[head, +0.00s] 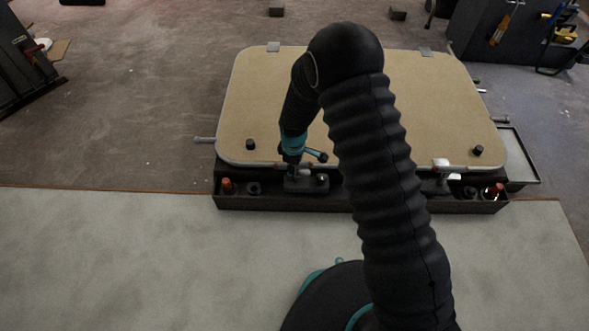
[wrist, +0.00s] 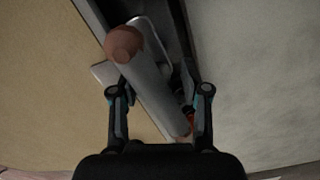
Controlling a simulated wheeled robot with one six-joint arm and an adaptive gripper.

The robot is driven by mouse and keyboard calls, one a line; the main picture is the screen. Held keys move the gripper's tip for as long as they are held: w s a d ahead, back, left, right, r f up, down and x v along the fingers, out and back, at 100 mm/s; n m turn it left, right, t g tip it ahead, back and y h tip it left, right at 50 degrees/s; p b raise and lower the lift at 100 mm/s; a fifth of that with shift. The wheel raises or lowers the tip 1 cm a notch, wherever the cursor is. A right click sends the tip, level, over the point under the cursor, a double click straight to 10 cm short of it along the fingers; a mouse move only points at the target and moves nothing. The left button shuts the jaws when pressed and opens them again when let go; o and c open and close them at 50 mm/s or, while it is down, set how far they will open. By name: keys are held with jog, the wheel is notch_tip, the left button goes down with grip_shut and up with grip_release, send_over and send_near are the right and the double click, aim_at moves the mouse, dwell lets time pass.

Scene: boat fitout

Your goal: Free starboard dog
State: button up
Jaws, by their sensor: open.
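A beige hatch panel (head: 440,110) with a pale rim lies on a dark frame. My gripper (head: 300,165) points down at its near edge, left of centre. In the wrist view my gripper (wrist: 156,80) is open. A grey dog handle (wrist: 150,88) with a copper-coloured round end (wrist: 124,43) lies between its fingers; whether they touch it is unclear. In the head view my gripper hides most of this dog. A second dog (head: 440,168) with a pale block sits at the near edge on the right.
A dark tray (head: 340,199) runs along the near edge, holding an orange-topped piece (head: 227,185) and other small parts. Black knobs (head: 250,145) stand on the panel corners. A metal pin (head: 205,140) sticks out left. The pale floor (head: 120,260) in front is clear.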

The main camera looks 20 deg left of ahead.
jog(key=shift+f, duration=0.1)
jog(key=shift+c, duration=0.2)
grip_shut()
jog(key=shift+m+b, duration=0.3)
jog(key=shift+m, duration=0.3)
jog(key=shift+o, duration=0.2)
grip_release()
